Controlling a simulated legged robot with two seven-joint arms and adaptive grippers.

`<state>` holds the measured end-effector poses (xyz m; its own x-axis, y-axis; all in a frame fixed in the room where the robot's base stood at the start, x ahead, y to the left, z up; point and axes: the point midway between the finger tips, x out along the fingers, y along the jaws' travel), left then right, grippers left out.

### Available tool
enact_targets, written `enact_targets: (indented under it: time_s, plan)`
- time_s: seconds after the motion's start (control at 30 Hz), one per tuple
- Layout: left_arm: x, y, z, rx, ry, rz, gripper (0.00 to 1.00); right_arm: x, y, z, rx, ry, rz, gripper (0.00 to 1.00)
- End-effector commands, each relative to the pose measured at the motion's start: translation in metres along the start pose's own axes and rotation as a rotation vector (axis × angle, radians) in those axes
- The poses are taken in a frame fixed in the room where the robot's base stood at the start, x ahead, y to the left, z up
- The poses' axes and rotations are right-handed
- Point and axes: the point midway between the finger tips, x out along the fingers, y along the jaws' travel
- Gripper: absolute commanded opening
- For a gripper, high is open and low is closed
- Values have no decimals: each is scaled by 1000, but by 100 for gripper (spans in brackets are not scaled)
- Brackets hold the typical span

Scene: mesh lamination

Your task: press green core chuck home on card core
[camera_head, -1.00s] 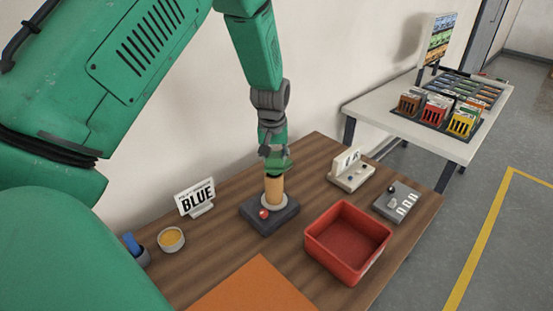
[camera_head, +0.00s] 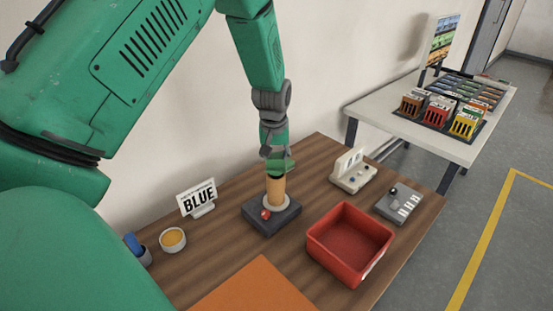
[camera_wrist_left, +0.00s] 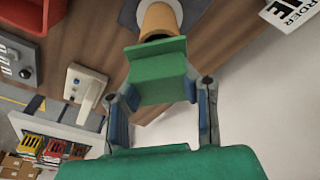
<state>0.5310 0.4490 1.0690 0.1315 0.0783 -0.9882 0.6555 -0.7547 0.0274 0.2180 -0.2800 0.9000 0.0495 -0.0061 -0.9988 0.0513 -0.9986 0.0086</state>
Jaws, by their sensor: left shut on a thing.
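The card core (camera_head: 276,190) is a tan tube standing upright on a dark base (camera_head: 262,218) with a pale ring and a red knob. The green core chuck (camera_head: 280,165) is at the core's top end. My left gripper (camera_head: 276,158) is above the core and shut on the chuck. In the left wrist view the chuck (camera_wrist_left: 158,72) is a green block between the two fingers, and the core (camera_wrist_left: 160,20) is just beyond it. A dark band shows between them, so how far the chuck is seated I cannot tell. My right gripper is not in view.
A red bin (camera_head: 350,243) stands right of the base. A grey switch box (camera_head: 398,203) and white stand (camera_head: 352,172) are at the right. An orange mat (camera_head: 255,288) lies in front.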

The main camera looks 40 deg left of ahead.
Motion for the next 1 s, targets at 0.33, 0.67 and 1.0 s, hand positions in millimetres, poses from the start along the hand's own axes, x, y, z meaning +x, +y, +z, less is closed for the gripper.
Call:
enact_targets:
  time_s: [0.33,0.67,1.0]
  plan:
    - [2,0,0,0,0,0,0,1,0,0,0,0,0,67]
    - [9,0,1,0,0,0,0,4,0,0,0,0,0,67]
    - [15,0,2,0,1,1,0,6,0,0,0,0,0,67]
